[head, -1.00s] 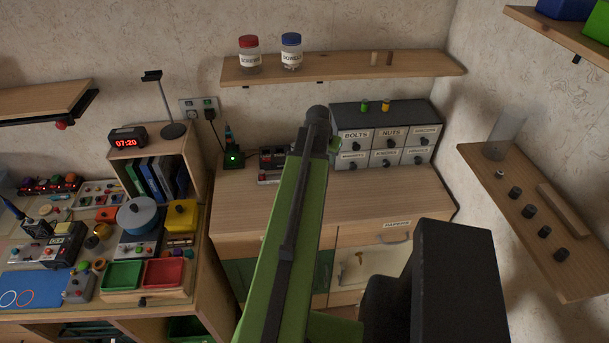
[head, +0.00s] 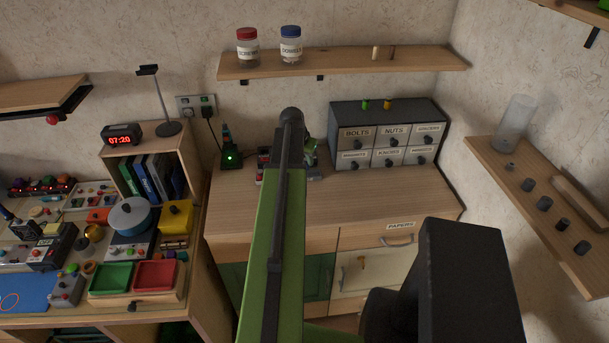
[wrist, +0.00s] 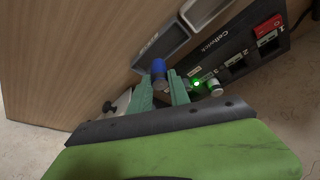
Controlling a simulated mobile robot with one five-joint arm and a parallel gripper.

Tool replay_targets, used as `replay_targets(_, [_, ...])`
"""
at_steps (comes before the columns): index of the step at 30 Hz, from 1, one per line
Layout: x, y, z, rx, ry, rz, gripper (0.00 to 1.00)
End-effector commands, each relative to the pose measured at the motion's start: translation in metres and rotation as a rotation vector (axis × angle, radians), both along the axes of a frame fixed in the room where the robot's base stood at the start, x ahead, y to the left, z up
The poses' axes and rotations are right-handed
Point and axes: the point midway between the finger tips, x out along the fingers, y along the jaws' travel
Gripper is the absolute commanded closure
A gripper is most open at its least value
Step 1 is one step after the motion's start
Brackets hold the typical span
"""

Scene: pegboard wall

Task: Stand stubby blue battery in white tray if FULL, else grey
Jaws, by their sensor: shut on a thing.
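In the wrist view the stubby blue battery (wrist: 158,68) is held between the green fingers of my gripper (wrist: 160,88), its blue end sticking out past them. A dark tester marked Cellwick (wrist: 232,50) lies just right of the fingers, with a green lamp (wrist: 196,82) lit on it. A grey tray (wrist: 160,42) is beyond the battery, and a paler tray (wrist: 203,10) is beside it, cut by the frame edge. Both look empty where visible. In the head view my arm hides the battery and most of the trays.
A drawer cabinet (head: 385,135) stands right on the wooden worktop (head: 380,195). A device with a green light (head: 230,150) stands left. A shelf (head: 345,63) with two jars is above. The worktop's front right is clear.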

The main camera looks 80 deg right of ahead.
Motion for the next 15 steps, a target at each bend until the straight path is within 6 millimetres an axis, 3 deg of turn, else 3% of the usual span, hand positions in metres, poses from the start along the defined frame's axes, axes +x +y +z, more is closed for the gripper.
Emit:
replay_targets(2, [0.0, 0.0, -0.003, 0.0, 0.0, 0.0, 1.0])
replay_targets(9, [-0.001, 0.0, -0.043, 0.0, 0.0, 0.0, 1.0])
replay_targets(15, [-0.001, 0.0, -0.039, 0.0, 0.0, 0.0, 1.0])
